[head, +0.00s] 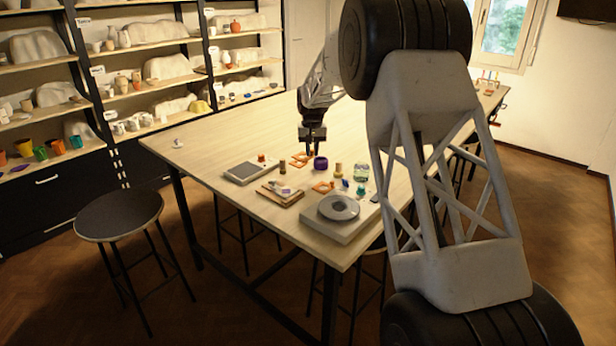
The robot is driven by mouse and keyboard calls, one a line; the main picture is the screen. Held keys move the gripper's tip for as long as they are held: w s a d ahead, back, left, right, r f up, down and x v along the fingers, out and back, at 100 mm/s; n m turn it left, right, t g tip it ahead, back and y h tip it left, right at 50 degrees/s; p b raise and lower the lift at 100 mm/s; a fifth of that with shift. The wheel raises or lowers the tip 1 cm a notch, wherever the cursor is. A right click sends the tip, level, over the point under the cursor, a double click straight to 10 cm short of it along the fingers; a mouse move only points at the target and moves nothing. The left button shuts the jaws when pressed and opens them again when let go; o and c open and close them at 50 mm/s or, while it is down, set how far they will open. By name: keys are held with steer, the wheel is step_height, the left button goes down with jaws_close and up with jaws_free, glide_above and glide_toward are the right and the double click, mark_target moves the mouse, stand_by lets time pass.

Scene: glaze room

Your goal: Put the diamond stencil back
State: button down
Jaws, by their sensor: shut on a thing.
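Two small flat orange pieces that look like stencils show in the head view. One orange stencil (299,161) is at my gripper (310,152), on or just above the table (230,130). The other orange stencil (322,187) lies nearer, left of some small jars. My gripper points down, with its fingertips at the right edge of the farther stencil, and is shut on it. The cut-out shapes are too small to tell which is the diamond. The fingertips are small and dark, so the exact grip is hard to see.
Close to the gripper stand a purple pot (320,163), a tan cylinder (338,170) and a glass jar (361,172). A grey-topped slab (243,172), a wooden board (280,194) and a turntable (338,207) lie nearer. The table's far left is mostly clear.

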mark_target(312, 154)
steer(key=shift+f, duration=2)
steer(key=shift+f, duration=0.1)
steer(key=shift+f, duration=2.4)
steer(key=shift+f, duration=0.1)
steer(key=c, duration=1.1)
jaws_free()
step_height(312, 154, up, 12)
steer(key=shift+r, duration=0.15)
